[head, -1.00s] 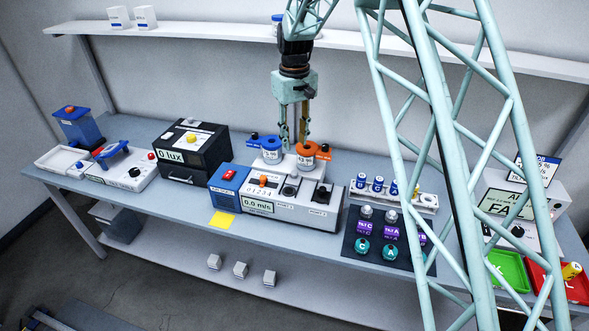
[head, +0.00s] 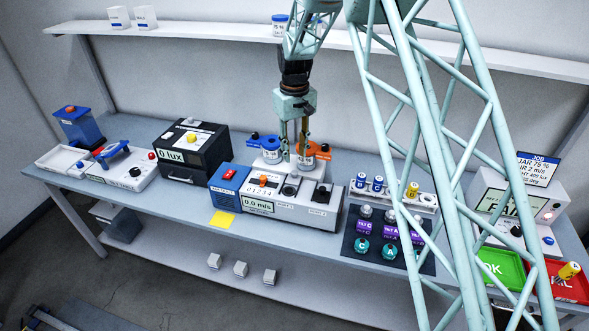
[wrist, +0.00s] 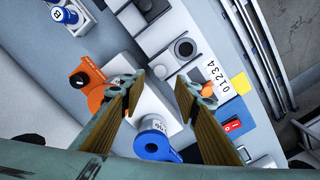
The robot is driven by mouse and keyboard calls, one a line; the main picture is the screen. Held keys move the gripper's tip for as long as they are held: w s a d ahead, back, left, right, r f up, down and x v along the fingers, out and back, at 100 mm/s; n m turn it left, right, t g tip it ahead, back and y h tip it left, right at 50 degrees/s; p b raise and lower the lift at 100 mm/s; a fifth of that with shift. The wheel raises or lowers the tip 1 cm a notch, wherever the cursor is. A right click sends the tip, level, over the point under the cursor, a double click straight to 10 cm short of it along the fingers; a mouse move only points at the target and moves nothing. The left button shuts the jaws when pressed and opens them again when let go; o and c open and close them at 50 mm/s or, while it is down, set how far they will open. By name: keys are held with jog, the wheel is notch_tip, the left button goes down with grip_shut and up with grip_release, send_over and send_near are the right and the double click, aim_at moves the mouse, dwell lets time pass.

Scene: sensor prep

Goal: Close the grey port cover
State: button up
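The airflow unit (head: 285,212) with the 0.0 m/s display stands mid-bench. My gripper (head: 294,158) points down above the back of the unit. In the wrist view its fingers (wrist: 163,98) are wide apart, with nothing held between them.
A blue-lidded jar (head: 271,150) and an orange-lidded jar (head: 306,156) stand close behind the unit, near my fingers. The blue jar (wrist: 155,140) also shows in the wrist view. A vial rack (head: 425,200) is at right, the black lux box (head: 190,155) at left.

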aim_at(294, 172)
jog(key=shift+f+p, duration=0.45)
jog(key=shift+f, duration=3.75)
grip_shut()
